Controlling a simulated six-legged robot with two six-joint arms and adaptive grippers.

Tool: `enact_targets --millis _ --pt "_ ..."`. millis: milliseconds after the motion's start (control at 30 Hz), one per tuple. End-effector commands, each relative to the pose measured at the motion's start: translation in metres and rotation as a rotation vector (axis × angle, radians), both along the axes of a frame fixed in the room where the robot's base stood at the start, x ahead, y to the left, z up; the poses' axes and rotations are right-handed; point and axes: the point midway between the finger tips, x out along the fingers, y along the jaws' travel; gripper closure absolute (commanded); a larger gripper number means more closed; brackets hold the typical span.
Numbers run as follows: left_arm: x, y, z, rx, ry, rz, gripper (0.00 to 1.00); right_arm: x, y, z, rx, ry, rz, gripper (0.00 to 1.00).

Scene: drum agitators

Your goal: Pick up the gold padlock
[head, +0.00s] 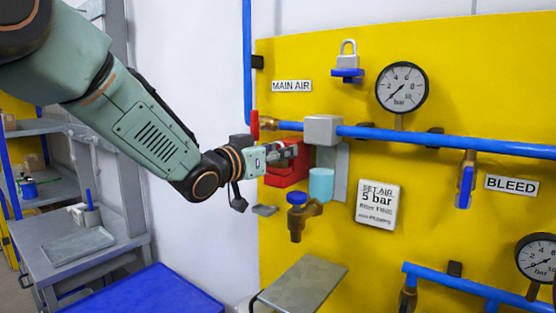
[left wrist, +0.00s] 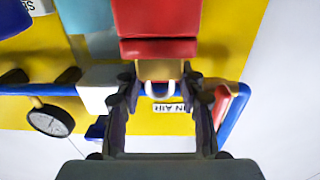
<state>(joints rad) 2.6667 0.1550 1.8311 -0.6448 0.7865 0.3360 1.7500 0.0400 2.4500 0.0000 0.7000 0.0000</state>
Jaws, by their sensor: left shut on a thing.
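The gold padlock (left wrist: 160,69) shows in the left wrist view as a tan-gold body with a pale shackle, between the fingertips of my left gripper (left wrist: 158,80). The gripper is shut on it. The padlock lies right against a red box (left wrist: 157,20) in that picture; whether they touch I cannot tell. In the head view my left gripper (head: 287,152) is at the top of the red box (head: 287,174) on the yellow panel, and the padlock cannot be made out there. My right gripper is not in view.
The yellow panel (head: 310,70) carries a blue pipe (head: 450,143), a grey block (head: 322,130), a red handle (head: 254,125), a gauge (head: 402,88) and a brass valve (head: 304,215) close by. A silver padlock (head: 348,62) sits above. A grey shelf (head: 305,285) juts out below.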

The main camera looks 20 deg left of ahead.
Motion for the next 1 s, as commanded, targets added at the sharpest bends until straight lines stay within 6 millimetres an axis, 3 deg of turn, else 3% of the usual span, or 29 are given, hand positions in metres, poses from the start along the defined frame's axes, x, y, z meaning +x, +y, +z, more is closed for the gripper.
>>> enact_targets --millis 300,567,667,1000 --pt "0.0 0.0 0.0 0.0 0.001 0.0 0.98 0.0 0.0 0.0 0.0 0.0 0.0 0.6" --pt "0.0 0.0 0.002 0.0 -0.002 0.0 0.99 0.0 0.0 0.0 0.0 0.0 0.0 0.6" --pt "0.0 0.0 0.013 0.0 -0.005 -0.001 0.99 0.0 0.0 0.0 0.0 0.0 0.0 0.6" --pt "0.0 0.0 0.077 0.001 -0.006 0.0 0.99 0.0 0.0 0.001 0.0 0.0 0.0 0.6"
